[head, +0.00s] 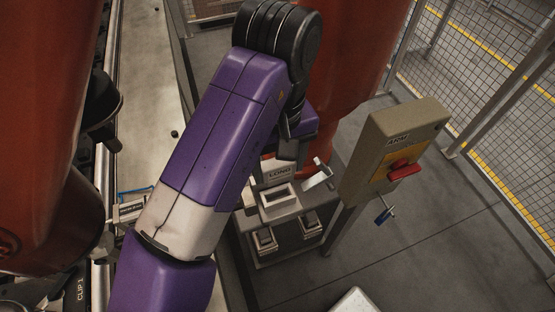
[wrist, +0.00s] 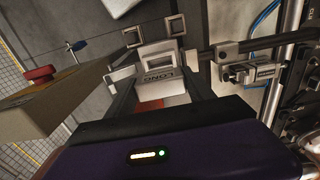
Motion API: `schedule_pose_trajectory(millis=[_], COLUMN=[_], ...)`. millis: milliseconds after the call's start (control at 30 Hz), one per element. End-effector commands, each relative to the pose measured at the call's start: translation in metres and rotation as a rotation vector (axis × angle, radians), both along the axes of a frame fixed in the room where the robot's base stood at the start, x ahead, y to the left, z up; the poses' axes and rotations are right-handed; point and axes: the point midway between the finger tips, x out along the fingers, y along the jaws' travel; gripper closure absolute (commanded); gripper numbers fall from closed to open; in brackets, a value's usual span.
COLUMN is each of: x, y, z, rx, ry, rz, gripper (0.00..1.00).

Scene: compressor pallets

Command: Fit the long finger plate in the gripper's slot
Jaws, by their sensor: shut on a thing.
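My gripper (wrist: 160,88) points down at a small grey stand (head: 262,217), its two dark fingers well apart. Between them in the wrist view is a pale piece marked LONG (wrist: 160,76), which I take for the long finger plate; the fingers are shut on it. In the head view the LONG lettering (head: 280,173) shows just below my gripper (head: 288,150), which partly hides this area. A square pale frame (head: 279,197) with a dark opening lies directly in front of the lettering. I cannot tell whether the piece touches the stand.
Two smaller square frames (head: 265,240) sit lower on the stand. A post-mounted box marked ARM (head: 385,150) with a red knob (head: 404,170) stands close on the right. A metal clamp fixture (wrist: 250,72) lies on the conveyor side. Large orange-red cylinders (head: 352,70) stand behind and left.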

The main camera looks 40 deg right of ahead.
Motion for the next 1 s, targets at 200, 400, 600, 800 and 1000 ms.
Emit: schedule_pose_trajectory(millis=[200,400,600,800,1000], x=[0.0,0.0,0.0,0.0,0.0], y=[0.0,0.0,0.0,0.0,0.0], z=[-0.023,-0.04,-0.046,-0.046,-0.046], rx=[-0.002,-0.001,-0.001,-0.001,-0.001], ry=[0.001,0.0,0.0,0.0,0.0], rz=[0.0,0.0,0.0,0.0,0.0], gripper=[1.0,1.0,1.0,1.0,1.0])
